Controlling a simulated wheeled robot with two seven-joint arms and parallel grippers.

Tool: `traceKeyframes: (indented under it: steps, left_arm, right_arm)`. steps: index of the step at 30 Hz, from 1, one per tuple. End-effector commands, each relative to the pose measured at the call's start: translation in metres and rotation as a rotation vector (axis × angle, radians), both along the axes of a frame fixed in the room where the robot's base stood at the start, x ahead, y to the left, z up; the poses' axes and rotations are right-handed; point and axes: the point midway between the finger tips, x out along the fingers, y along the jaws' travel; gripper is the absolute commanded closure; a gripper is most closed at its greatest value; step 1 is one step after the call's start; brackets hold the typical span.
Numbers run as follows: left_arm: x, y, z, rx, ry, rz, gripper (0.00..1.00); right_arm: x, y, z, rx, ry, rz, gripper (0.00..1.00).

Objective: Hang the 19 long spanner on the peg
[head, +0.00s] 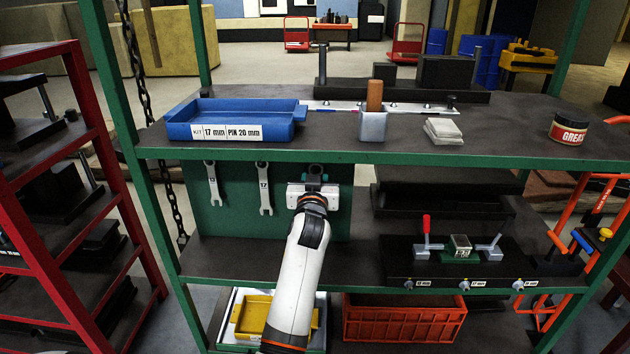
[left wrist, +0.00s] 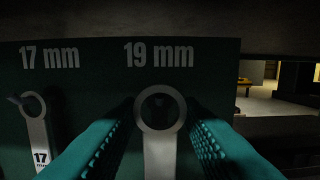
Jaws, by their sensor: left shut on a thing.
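My left gripper (head: 316,174) is at the green tool panel (head: 335,220) under the upper shelf. In the left wrist view its teal fingers stand on both sides of a pale ring-ended spanner (left wrist: 160,150) and are shut on it. The spanner is upright, its ring just under the "19 mm" marking (left wrist: 159,55). Something small and faint, perhaps the peg, shows inside the dark ring; I cannot tell whether it passes through. In the head view this spanner is hidden by my gripper. My right gripper is not in view.
A 17 mm spanner (head: 264,192) hangs left of my gripper, also in the left wrist view (left wrist: 37,130); another spanner (head: 214,184) hangs further left. The upper shelf edge (head: 330,156) is close above. A clamp fixture (head: 455,262) stands right on the lower shelf.

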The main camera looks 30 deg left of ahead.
Motion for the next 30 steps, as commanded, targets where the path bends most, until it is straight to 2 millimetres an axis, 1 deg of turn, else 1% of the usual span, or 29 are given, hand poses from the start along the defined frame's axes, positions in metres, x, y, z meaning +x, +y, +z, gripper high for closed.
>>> traceKeyframes:
  steps: [13, 16, 22, 30]
  left_arm:
    - [0.023, 0.014, -0.001, 0.001, 0.0, 0.001, 1.0]
    - [0.027, 0.016, -0.005, 0.001, -0.001, 0.0, 1.0]
    - [0.032, 0.019, -0.008, 0.0, -0.001, 0.0, 1.0]
    - [0.033, 0.02, -0.008, 0.0, -0.001, 0.0, 1.0]
  right_arm:
    - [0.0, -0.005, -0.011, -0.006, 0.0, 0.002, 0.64]
    - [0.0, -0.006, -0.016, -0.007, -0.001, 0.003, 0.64]
    - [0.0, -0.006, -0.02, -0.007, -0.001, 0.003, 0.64]
    - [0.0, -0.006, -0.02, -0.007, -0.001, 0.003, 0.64]
